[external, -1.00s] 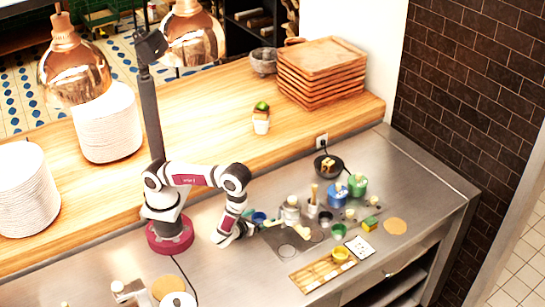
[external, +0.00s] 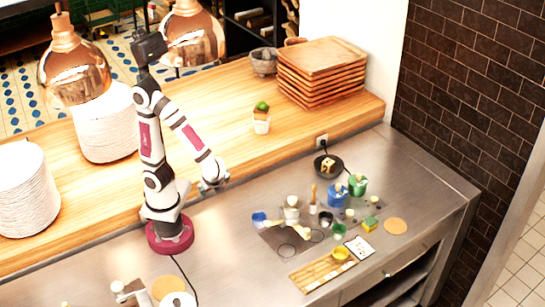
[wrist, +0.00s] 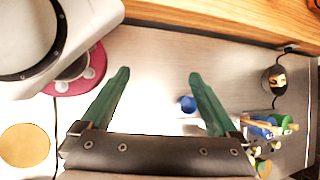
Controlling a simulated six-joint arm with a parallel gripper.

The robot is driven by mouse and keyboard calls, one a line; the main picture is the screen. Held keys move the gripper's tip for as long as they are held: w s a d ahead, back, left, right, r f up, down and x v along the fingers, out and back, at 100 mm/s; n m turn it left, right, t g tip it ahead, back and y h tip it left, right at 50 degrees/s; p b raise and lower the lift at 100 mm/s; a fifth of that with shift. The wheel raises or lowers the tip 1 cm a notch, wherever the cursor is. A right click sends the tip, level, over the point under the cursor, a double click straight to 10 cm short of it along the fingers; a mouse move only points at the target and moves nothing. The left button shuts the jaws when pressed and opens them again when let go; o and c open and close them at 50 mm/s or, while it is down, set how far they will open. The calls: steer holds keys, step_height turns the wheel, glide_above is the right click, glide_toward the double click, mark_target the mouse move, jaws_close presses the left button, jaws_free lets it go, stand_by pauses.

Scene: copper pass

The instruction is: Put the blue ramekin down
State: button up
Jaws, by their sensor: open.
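The blue ramekin (external: 259,219) stands on the steel counter at the left end of the group of small items, by the dark grey mat. It also shows in the wrist view (wrist: 187,104), between my green fingers and close to the right one. My gripper (external: 215,186) is raised well above the counter, to the left of and behind the ramekin. In the wrist view my gripper (wrist: 160,78) is open with nothing between its fingers, and the ramekin is apart from it, lower down on the counter.
The dark mat (external: 285,240) holds several small items right of the ramekin. Blue and green containers (external: 357,184), a black bowl (external: 328,165) and a bamboo tray (external: 323,270) stand farther right. The counter left of the ramekin is clear. Copper lamps (external: 74,75) hang at upper left.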

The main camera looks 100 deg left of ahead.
steer(key=s+d+r+n+t+h, duration=0.2)
steer(key=s+d+r+n+h, duration=0.1)
steer(key=h, duration=0.2)
steer(key=shift+d+r, duration=0.3)
steer(key=shift+d, duration=0.1)
stand_by(0.7)
